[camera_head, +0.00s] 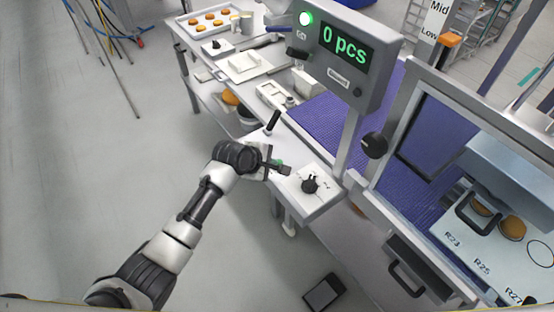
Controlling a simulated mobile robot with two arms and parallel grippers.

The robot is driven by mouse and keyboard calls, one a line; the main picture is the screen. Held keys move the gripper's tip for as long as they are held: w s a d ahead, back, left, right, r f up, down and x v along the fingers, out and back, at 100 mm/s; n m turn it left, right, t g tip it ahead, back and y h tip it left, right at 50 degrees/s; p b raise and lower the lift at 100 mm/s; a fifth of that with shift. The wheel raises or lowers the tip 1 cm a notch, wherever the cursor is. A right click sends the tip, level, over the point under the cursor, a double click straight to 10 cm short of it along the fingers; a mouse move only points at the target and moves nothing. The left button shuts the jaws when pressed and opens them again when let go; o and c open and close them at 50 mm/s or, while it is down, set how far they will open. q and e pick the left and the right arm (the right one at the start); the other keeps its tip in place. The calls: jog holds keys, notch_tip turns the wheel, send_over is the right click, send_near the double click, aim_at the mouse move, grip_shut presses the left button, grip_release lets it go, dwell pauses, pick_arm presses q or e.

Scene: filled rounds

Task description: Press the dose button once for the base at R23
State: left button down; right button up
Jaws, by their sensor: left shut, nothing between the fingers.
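My left gripper (288,170) is shut and empty, over the white control panel at the near end of the machine. A small green button (279,162) shows right beside the fingers and is partly hidden by them; I cannot tell whether they touch it or whether it is the dose button. A black knob (310,185) sits on the panel to the right of the gripper. The display (345,46) reads "0 pcs". At the lower right, a pale plate (478,253) bears the label R23 and tan bases. My right gripper is not in view.
A black lever (272,123) stands just behind my left gripper. The display's post (349,140) rises to its right, beside a purple belt (325,118). A tray of orange rounds (190,27) lies at the far end.

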pick_arm(q)
jog(key=w+d+r+n, duration=0.2)
jog(key=w+r+n, duration=0.1)
jog(key=r, duration=0.4)
jog(key=shift+w+d+r+h, duration=0.25)
jog(key=shift+w+h, duration=0.15)
jog(key=shift+w, duration=0.05)
jog(key=shift+f, duration=0.2)
notch_tip(320, 180, down, 6)
jog(key=b, duration=0.8)
jog(key=shift+f, duration=0.15)
jog(key=shift+f+b, duration=0.3)
jog(key=shift+f, duration=0.8)
jog(key=shift+f, duration=0.1)
